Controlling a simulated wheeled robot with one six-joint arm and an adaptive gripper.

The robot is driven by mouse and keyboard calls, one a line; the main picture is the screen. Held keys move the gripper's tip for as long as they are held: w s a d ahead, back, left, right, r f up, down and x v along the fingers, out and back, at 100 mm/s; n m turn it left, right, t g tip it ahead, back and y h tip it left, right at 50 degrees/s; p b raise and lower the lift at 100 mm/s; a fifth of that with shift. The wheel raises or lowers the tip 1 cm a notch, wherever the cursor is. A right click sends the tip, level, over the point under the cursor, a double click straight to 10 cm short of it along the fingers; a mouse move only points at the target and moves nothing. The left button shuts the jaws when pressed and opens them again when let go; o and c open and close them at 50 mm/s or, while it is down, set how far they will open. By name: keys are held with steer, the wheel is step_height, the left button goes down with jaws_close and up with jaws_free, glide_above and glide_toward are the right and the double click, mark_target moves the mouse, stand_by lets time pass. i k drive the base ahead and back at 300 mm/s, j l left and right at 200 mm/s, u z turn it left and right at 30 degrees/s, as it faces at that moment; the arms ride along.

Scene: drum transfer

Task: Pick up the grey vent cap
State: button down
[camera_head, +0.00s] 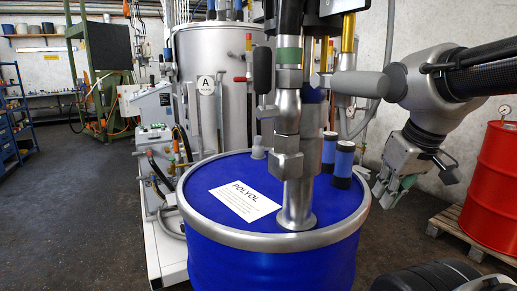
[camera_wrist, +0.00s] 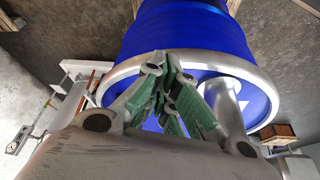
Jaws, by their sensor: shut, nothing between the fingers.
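The grey vent cap (camera_head: 258,148) stands upright on the blue lid of the POLYOL drum (camera_head: 270,262), near its back rim. It is small, pale and rounded on top. I cannot make it out in the wrist view. My gripper (camera_head: 382,194) hangs just off the right rim of the drum, well right of the cap, with the pump tube between them. In the wrist view, my gripper's green fingers (camera_wrist: 172,82) are closed together and empty, with the drum (camera_wrist: 180,32) behind them.
A thick metal pump tube (camera_head: 297,185) rises from the lid. Two blue-and-black fittings (camera_head: 342,165) stand right of it. A white label (camera_head: 243,199) lies on the lid. A red drum (camera_head: 495,190) on a pallet (camera_head: 452,228) stands right; a steel tank (camera_head: 212,95) stands behind.

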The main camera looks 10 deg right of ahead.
mark_target(257, 150)
steer(key=i+l, duration=0.1)
steer(key=l, duration=0.9)
steer(key=i+l+u, duration=0.1)
steer(key=l+u, duration=0.25)
steer(key=l, duration=0.55)
steer(key=l+u, duration=0.3)
steer(key=l, duration=0.65)
steer(key=u, duration=1)
